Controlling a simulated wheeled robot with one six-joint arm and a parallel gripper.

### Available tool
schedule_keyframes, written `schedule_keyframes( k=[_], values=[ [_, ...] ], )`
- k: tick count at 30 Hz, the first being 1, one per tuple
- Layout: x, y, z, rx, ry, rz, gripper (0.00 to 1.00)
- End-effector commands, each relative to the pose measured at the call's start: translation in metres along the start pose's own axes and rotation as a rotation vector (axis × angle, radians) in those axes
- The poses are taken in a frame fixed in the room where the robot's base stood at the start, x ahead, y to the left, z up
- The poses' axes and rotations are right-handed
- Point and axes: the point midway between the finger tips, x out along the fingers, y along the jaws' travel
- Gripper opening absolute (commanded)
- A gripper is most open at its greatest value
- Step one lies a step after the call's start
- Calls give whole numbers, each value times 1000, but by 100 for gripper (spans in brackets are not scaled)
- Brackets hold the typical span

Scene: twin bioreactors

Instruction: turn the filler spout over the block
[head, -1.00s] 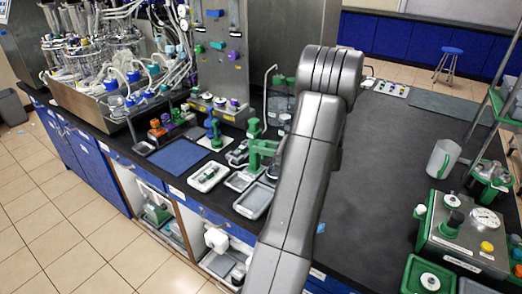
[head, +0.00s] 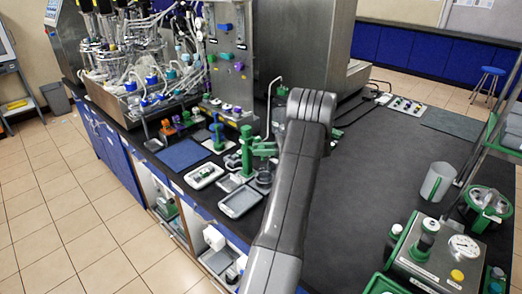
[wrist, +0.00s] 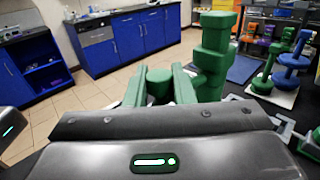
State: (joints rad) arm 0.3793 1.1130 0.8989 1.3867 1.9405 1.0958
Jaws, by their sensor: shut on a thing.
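The green filler post (head: 246,150) stands near the bench's front edge, with its green spout (head: 265,148) reaching sideways to the right, toward my arm. The post also shows in the wrist view (wrist: 212,55), tall and just right of my gripper (wrist: 159,75). My gripper is shut on the spout, whose rounded green end (wrist: 158,84) shows between the fingers. In the head view my arm hides the gripper. Small grey parts lie around the foot of the post; I cannot tell which of them is the block.
A grey tray (head: 240,201) and a white tray (head: 203,176) lie by the post. A blue mat (head: 182,154) and a green-and-blue stand (head: 217,132) are to the left. Glass bioreactors (head: 125,50) stand behind.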

Motion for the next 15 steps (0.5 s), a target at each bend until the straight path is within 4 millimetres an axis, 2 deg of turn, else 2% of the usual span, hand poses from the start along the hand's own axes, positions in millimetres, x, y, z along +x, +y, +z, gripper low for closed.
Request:
schedule_keyframes(
  k=[10, 11, 13, 14, 15],
  values=[
    [0, 0, 0, 0, 1, 0, 0],
    [0, 0, 0, 0, 1, 0, 24],
    [0, 0, 0, 0, 1, 0, 38],
    [0, 0, 0, 0, 1, 0, 42],
    [0, 0, 0, 0, 1, 0, 42]
  ],
)
